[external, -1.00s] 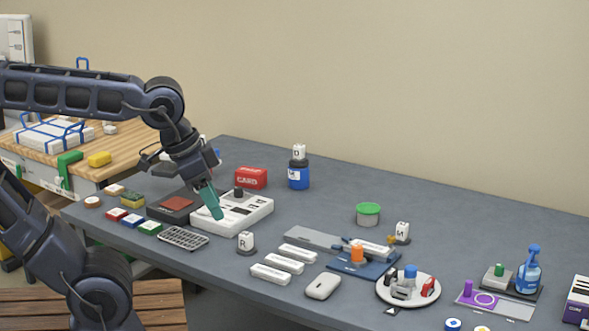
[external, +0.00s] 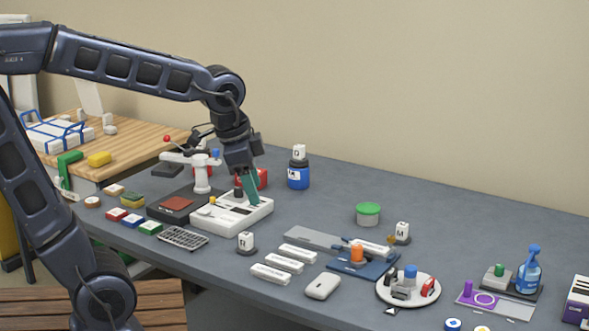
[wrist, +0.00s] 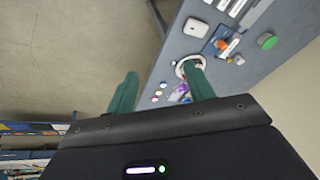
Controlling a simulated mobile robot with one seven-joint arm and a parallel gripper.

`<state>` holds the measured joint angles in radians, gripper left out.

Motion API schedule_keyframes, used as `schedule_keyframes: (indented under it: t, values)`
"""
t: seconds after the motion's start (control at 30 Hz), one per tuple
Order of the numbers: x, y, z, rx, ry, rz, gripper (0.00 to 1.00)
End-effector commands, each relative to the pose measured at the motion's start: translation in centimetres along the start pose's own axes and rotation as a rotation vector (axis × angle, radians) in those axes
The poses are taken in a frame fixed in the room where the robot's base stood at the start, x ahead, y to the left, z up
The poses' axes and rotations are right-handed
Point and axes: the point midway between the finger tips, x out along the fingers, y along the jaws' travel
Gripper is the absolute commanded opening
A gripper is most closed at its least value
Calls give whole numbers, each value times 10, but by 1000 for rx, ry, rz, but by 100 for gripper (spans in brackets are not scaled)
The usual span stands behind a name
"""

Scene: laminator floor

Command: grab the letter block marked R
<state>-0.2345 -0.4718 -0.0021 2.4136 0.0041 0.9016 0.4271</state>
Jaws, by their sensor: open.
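The letter block marked R (external: 245,239) is a small white cube sitting on a dark round base, near the front edge of the grey table. My gripper (external: 252,190) has green fingers and hangs above the white device at the table's left part, up and behind the R block. In the wrist view my gripper (wrist: 160,90) shows its two green fingers wide apart with nothing between them. I cannot make out the R block in the wrist view.
The white device (external: 225,220) stands below my gripper. Other lettered blocks are one on a blue jar (external: 298,152) and one marked M (external: 402,230). White bars (external: 284,262) lie right of the R block. A grey keypad (external: 183,238) lies to its left.

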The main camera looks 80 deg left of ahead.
Motion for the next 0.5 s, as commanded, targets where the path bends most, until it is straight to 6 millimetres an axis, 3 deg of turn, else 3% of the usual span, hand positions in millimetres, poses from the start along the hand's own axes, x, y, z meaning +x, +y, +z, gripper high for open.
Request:
schedule_keyframes:
  t: [0.2, 0.5]
  values:
    - [32, -59, -18, 94, -66, 0, 53]
    - [83, -146, -20, 233, -141, 29, 53]
